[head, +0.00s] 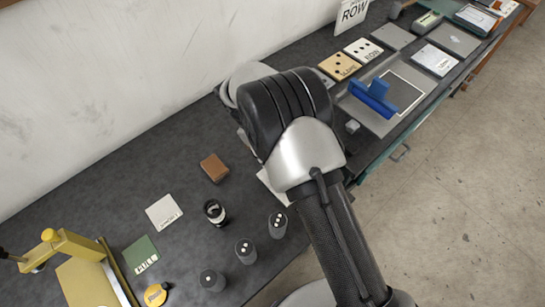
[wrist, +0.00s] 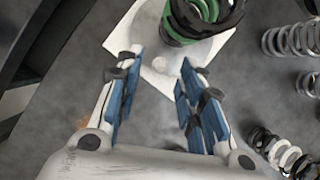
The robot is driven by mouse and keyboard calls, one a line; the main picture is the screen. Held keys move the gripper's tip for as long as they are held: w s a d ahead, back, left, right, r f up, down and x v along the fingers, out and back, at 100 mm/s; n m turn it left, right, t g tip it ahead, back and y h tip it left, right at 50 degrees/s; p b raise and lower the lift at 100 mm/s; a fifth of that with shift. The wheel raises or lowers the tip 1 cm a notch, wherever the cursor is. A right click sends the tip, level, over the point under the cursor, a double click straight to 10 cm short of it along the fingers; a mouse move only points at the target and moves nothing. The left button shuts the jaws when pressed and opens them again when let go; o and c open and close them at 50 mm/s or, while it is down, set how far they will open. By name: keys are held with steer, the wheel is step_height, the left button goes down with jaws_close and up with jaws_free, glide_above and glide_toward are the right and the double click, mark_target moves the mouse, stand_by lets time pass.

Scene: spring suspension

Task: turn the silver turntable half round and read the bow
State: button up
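In the wrist view a pale round disc (wrist: 160,78), which looks like the silver turntable, lies on a white square plate (wrist: 118,35). A coil spring in green and black (wrist: 200,18) stands on it, its top cut off by the frame edge. My gripper (wrist: 162,64) is open, its blue-padded fingers apart with nothing visible between them. The fingertips point toward the disc and spring; whether they touch the disc I cannot tell. In the head view my arm hides the gripper, the disc and the spring. No reading of a bow is visible.
In the head view a brown block (head: 214,167), dotted dark cylinders (head: 245,250) and a yellow press (head: 75,245) stand left. A blue-handled tool (head: 374,97) is right.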

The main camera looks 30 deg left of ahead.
steer(key=v, duration=1)
steer(key=shift+r, duration=0.15)
steer(key=d+r+m+y+b, duration=0.15)
steer(key=d+r+m, duration=0.25)
steer(key=d+r, duration=0.65)
steer(key=d+r+m+y+b, duration=0.15)
steer(key=d+r+m, duration=0.5)
steer(key=d, duration=0.65)
steer(key=s+d+m+t+y+b, duration=0.1)
steer(key=s+d+m+t, duration=0.3)
steer(key=s+d, duration=1.2)
steer(key=s+m, duration=0.1)
steer(key=m, duration=0.3)
steer(key=shift+d+r+y, duration=0.2)
steer(key=shift+d+y, duration=0.05)
steer(key=shift+y, duration=0.05)
